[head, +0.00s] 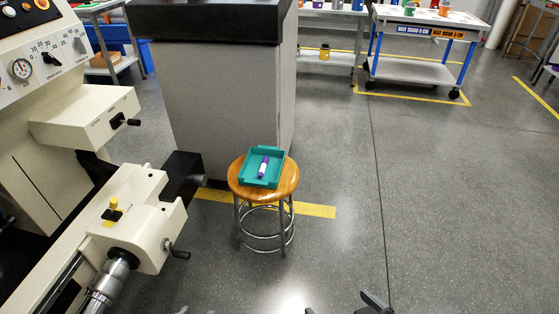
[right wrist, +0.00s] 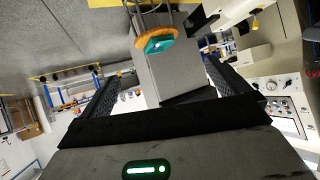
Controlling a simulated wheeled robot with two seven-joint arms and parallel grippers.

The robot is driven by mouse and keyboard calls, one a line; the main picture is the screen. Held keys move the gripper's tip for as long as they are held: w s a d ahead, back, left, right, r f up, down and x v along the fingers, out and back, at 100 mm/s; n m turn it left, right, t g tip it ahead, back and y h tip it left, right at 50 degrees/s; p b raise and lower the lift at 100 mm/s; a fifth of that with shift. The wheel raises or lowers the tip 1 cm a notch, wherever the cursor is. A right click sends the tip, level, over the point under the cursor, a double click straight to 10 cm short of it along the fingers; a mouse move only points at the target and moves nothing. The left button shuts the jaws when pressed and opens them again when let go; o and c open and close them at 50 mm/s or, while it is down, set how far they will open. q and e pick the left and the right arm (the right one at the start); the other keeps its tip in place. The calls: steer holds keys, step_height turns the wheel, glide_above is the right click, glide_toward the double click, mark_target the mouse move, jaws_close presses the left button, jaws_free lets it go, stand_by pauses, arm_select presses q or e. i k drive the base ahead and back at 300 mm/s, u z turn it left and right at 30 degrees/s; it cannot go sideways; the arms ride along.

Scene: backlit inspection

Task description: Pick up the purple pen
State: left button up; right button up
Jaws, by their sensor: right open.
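The purple pen (head: 263,167), with a white band around its middle, lies in a teal tray (head: 276,181) on a round wooden stool (head: 238,186). In the right wrist view the tray (right wrist: 148,50) shows small near the top, with the pen only a pale speck. My right gripper (head: 337,303) is at the bottom edge of the head view, well short of the stool. Its two fingers stand wide apart with nothing between them in the right wrist view (right wrist: 160,68). Small dark tips at the bottom left of centre may be my left gripper (head: 196,312).
A cream machine (head: 135,215) fills the left side, close to the stool. A grey cabinet (head: 225,100) with a black top stands behind the stool. A white cart (head: 420,72) with blue legs is at the back right. The floor right of the stool is clear.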

mark_target(264, 163)
steer(key=z, duration=0.25)
steer(key=k, duration=0.45)
steer(key=z, duration=0.75)
steer(key=i, duration=1.8)
steer(key=u, duration=1.7)
steer(key=i, duration=0.75)
steer(key=u, duration=0.8)
